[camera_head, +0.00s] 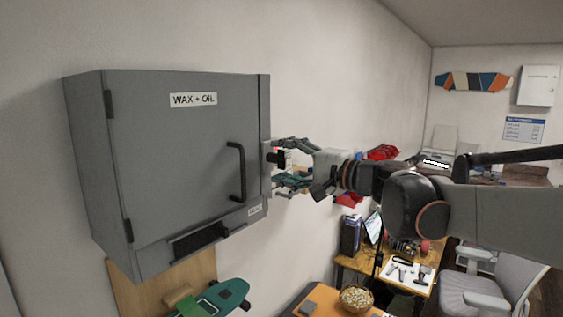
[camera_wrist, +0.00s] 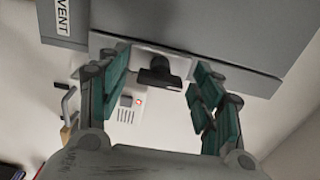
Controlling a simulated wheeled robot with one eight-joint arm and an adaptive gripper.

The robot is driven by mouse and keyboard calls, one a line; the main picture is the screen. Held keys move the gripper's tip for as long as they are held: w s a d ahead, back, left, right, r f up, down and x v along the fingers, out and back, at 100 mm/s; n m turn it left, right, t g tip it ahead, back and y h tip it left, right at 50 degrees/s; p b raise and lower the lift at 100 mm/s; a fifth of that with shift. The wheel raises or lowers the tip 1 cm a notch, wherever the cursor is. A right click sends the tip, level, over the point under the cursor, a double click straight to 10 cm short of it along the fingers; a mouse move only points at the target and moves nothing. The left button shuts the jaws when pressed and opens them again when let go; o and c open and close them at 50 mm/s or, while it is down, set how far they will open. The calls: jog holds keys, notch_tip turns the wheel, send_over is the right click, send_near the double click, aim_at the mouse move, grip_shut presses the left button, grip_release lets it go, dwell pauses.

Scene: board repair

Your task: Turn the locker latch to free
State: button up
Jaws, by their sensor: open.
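The grey locker (camera_head: 180,150) labelled "WAX + OIL" hangs on the wall at the left of the head view, its door shut and a dark bar handle on the right. The latch (camera_wrist: 160,74) is a dark knob on a light plate on the locker's side; in the head view it (camera_head: 272,157) shows at the right edge. My gripper (camera_head: 282,162) is at that side, its green-padded fingers spread. In the wrist view my gripper (camera_wrist: 163,88) is open, with one finger on each side of the latch. I see no finger touching the knob.
Below are an orange table with a bowl (camera_head: 356,298), a desk with tools (camera_head: 405,272), a grey chair (camera_head: 490,275) and a green skateboard deck (camera_head: 215,299).

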jog(key=v, duration=1)
jog(key=shift+s+d, duration=0.3)
jog(key=s+f+n+g+h+b, duration=0.15)
jog(key=s+f+b, duration=0.25)
jog(key=f, duration=0.6)
jog(key=s+f+n+g+h+b, duration=0.1)
jog(key=s+f+h+b, duration=0.15)
jog(key=f+b, duration=0.45)
jog(key=s+f+n+g+h+b, duration=0.15)
jog(key=s+f, duration=0.35)
jog(key=f, duration=0.7)
jog(key=s+d+f+n+h+b, duration=0.1)
jog(key=s+d+f+h+b, duration=0.2)
jog(key=f, duration=0.5)
jog(key=s+d+f+n+h+b, duration=0.1)
jog(key=s+d+f+b, duration=0.3)
jog(key=f, duration=0.4)
jog(key=s+d+f+n+h+b, duration=0.1)
jog(key=s+d+f+h+b, duration=0.2)
jog(key=f, duration=0.5)
jog(key=s+h+b, duration=0.1)
jog(key=s+b, duration=0.1)
jog(key=b, duration=0.1)
jog(key=shift+d+f+h, duration=0.3)
jog(key=shift+h, duration=0.05)
jog(key=shift+c, duration=0.6)
